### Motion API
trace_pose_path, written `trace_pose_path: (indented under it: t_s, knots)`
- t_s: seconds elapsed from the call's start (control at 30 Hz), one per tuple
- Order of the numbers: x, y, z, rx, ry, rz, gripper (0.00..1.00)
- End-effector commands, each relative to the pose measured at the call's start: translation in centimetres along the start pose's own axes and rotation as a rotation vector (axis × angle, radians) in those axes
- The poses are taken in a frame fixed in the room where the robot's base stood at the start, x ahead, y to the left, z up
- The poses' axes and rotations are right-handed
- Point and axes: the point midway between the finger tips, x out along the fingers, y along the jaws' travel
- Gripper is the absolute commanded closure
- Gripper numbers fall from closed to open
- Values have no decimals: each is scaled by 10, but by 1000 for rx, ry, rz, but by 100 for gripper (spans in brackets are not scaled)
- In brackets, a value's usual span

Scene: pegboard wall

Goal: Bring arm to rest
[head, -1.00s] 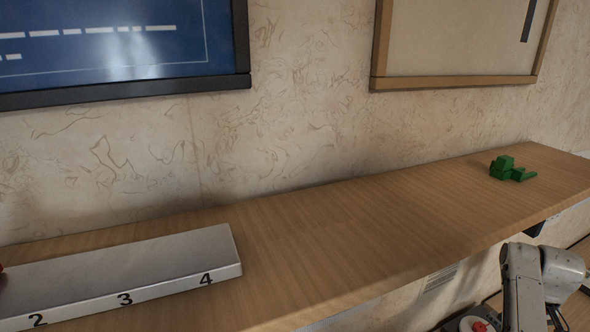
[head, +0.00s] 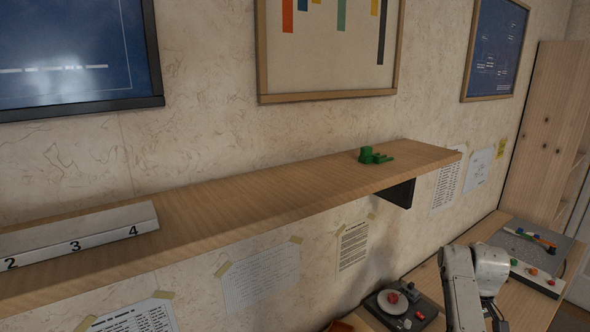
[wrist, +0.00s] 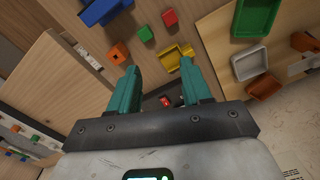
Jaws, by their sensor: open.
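My gripper (wrist: 163,88) shows in the wrist view with two teal fingers standing apart. It is open, and nothing is between the fingertips. Beyond the fingers are a wooden surface and several coloured pieces, apart from the gripper. In the head view my arm is at the lower right, below and to the right of the wooden shelf (head: 240,200); the gripper's fingers are not visible there.
A green object (head: 372,156) sits near the shelf's right end. A numbered grey block (head: 80,235) lies at its left. Below stands a wooden table with a dark device (head: 400,308). The wrist view shows a green tray (wrist: 254,17), a white tray (wrist: 249,63) and a yellow piece (wrist: 174,57).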

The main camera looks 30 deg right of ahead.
Motion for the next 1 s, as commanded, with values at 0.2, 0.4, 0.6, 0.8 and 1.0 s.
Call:
trace_pose_path:
  t_s: [0.2, 0.4, 0.6, 0.8, 1.0]
  knots:
    - [8, -18, 0, -10, 15, 16, 52]
    - [18, -42, 2, -25, 38, 36, 52]
    - [29, -79, 8, -51, 79, 62, 52]
    - [40, -137, 25, -97, 148, 83, 52]
    - [41, -221, 68, -176, 264, 73, 52]
